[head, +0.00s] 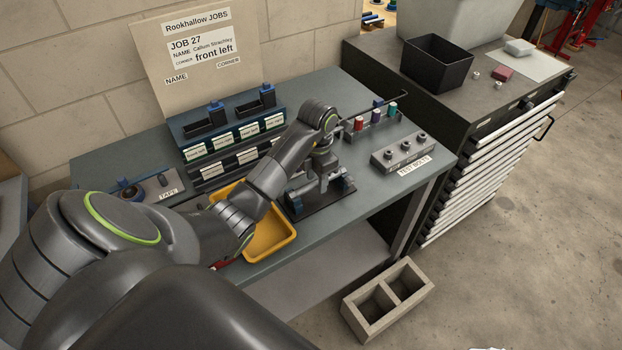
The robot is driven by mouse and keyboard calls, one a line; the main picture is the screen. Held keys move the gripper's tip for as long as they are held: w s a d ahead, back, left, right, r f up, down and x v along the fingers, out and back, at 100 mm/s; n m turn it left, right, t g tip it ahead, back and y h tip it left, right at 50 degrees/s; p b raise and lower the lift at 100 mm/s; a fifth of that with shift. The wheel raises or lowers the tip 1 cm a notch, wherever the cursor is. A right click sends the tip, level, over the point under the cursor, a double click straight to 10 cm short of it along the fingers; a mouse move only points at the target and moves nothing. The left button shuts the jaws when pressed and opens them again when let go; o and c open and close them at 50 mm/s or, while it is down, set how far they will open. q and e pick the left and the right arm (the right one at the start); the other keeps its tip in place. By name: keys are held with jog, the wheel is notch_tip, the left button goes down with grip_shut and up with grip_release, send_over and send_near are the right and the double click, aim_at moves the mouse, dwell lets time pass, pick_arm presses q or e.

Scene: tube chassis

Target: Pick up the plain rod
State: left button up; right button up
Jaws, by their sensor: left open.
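My left arm reaches in from the lower left across the bench. My left gripper (322,184) is open and points down over a dark mat (312,211) with a fixture on it. The fixture and fingers overlap, so I cannot tell whether they touch. A long thin dark bar (374,104) with a bent end shows to the right of my arm, near the back of the bench. My arm hides part of the bench. I cannot clearly tell which piece is the plain rod. My right gripper is out of view.
A yellow tray (285,247) lies left of the mat, partly under my arm. Labelled bins (208,148) stand behind. A bolt block (403,153) and coloured spools (376,117) sit to the right. A drawer cabinet (490,160) adjoins the bench; a concrete block (388,301) stands on the floor.

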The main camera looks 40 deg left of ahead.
pick_arm(q)
jog(key=shift+d+r, duration=0.15)
jog(key=shift+d, duration=0.05)
jog(key=shift+s+d+r, duration=0.1)
jog(key=shift+d, duration=0.05)
jog(key=shift+c, duration=0.7)
jog(key=shift+s, duration=0.1)
jog(key=shift+c, duration=2.4)
grip_shut()
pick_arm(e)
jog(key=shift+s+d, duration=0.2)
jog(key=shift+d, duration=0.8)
